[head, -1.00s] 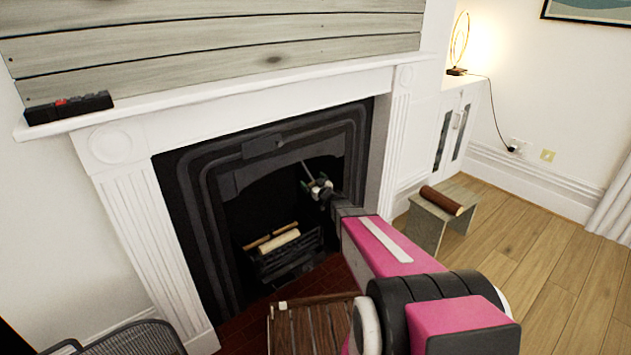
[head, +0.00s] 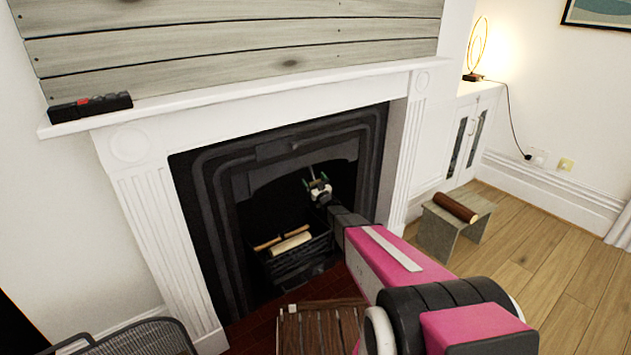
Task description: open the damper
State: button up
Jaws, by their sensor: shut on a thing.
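The fireplace (head: 221,215) has a black cast surround with a dark opening. My gripper (head: 316,184) reaches into the upper right of this opening, below the arched hood. Its fingers are shut on a thin dark piece, which I take to be the damper handle (head: 311,173). The handle is small and dark against the firebox, so its full shape and the damper plate above are hidden. My pink and black arm comes in from the lower right.
A grate (head: 297,264) with pale logs (head: 291,243) sits below my gripper. A slatted wooden piece (head: 318,325) stands in front of the hearth. A stool (head: 449,228) bearing a brown log (head: 456,207) is at the right. A black box (head: 91,106) lies on the mantel (head: 250,100).

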jog(key=shift+a, duration=0.1)
jog(key=o, duration=0.9)
jog(key=shift+c, duration=0.2)
jog(key=v, duration=1)
jog(key=shift+s, duration=0.35)
jog(key=s+d+r+m+g+h, duration=0.1)
jog(key=s+d+m+g+h, duration=0.5)
jog(key=s+g+h, duration=0.45)
jog(key=s+r+g, duration=0.1)
jog(key=s+g, duration=0.2)
jog(key=s, duration=0.5)
jog(key=s+a+r+g+y, duration=0.1)
jog(key=s+r+g, duration=0.1)
jog(key=s, duration=0.5)
jog(key=s+a+r+g, duration=0.1)
jog(key=s+g, duration=0.4)
jog(key=s, duration=0.3)
jog(key=shift+s+r, duration=0.35)
jog(key=shift+r, duration=0.05)
